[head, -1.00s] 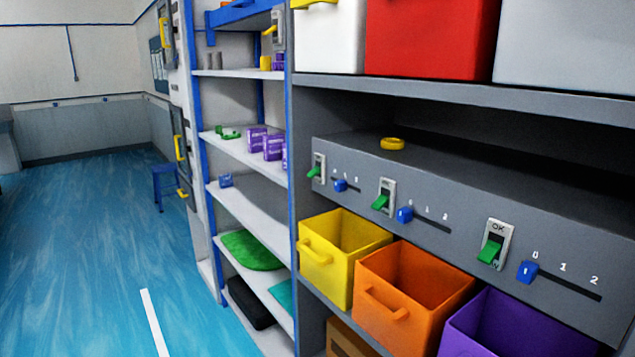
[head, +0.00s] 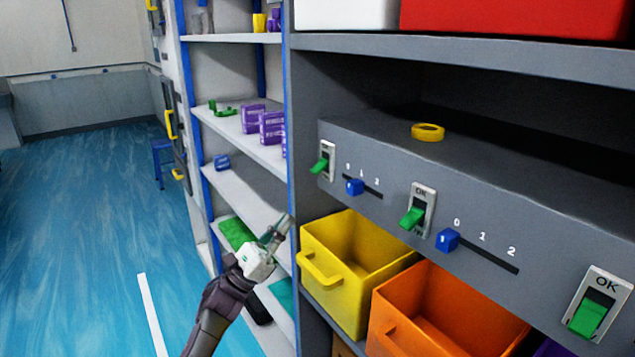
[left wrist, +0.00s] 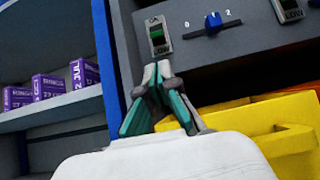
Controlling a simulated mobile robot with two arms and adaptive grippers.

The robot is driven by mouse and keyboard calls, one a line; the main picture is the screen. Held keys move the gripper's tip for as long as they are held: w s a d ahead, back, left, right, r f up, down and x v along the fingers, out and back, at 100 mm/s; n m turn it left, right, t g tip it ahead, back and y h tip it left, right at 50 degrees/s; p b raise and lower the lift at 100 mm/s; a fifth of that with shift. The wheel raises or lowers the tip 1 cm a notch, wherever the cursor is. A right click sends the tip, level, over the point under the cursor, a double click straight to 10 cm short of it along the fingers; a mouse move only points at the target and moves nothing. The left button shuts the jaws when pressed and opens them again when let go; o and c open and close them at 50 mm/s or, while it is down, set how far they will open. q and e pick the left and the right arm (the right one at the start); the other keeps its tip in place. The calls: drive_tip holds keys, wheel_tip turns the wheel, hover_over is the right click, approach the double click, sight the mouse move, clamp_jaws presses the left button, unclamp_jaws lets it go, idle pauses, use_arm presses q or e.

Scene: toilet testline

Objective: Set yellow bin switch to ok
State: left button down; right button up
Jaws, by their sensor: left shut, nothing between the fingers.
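The switch above the yellow bin (head: 330,150) is a pale plate on the grey panel with a green lever (head: 320,165) that tips toward the lower end. In the left wrist view the switch (left wrist: 157,36) is just above my fingertips, with "LOW" at its lower end. The yellow bin (head: 326,292) stands below it; its rim shows in the left wrist view (left wrist: 245,108). My left gripper (head: 284,224) is shut and empty, below and left of the switch in the head view. A gap to the switch seems to remain. My right gripper is not in view.
A blue slider (head: 354,187) sits right of the switch. Two more green-lever switches (head: 418,212) (head: 597,306) follow along the panel. An orange bin (head: 420,320) stands beside the yellow one. A shelf with purple boxes (head: 270,128) is at left. Open floor lies further left.

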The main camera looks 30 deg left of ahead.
sight(318, 168)
use_arm(q)
drive_tip(key=p+x, duration=0.5)
drive_tip(key=x, duration=0.5)
drive_tip(key=shift+s, duration=0.1)
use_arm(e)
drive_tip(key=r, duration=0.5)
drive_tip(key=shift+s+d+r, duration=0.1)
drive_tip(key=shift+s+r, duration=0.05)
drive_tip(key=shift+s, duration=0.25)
use_arm(q)
drive_tip(key=shift+y, duration=0.3)
